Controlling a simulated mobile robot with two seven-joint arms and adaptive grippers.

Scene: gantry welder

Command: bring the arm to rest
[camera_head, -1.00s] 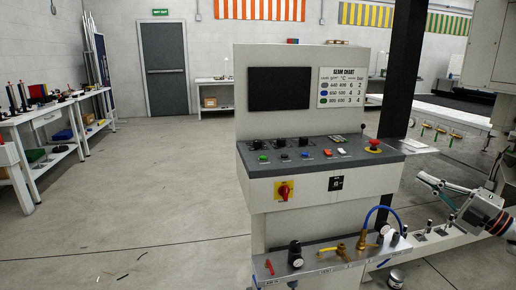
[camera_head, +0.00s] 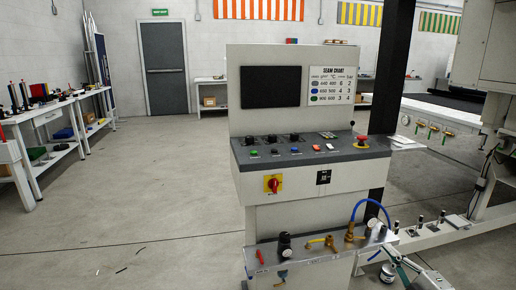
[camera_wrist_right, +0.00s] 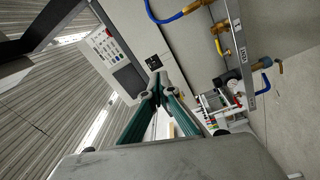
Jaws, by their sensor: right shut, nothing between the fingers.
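My right gripper (camera_head: 393,256) is at the lower right of the head view, with its fingers close to the right end of the metal valve shelf (camera_head: 330,259). In the right wrist view its green-sided fingers (camera_wrist_right: 158,88) meet at the tips and hold nothing. The control console (camera_head: 325,155) stands in front of me, and it shows beyond the fingers in the wrist view (camera_wrist_right: 128,60). I cannot tell whether the fingers touch the shelf. Most of the right arm is outside the head view. My left gripper is not in view.
The shelf carries a black knob (camera_head: 285,245), brass valves (camera_head: 322,242) and a blue hose (camera_head: 362,204). A dark post (camera_head: 392,90) rises behind the console. A white workbench (camera_head: 50,115) stands at the left. The floor (camera_head: 150,190) between bench and console is mostly clear.

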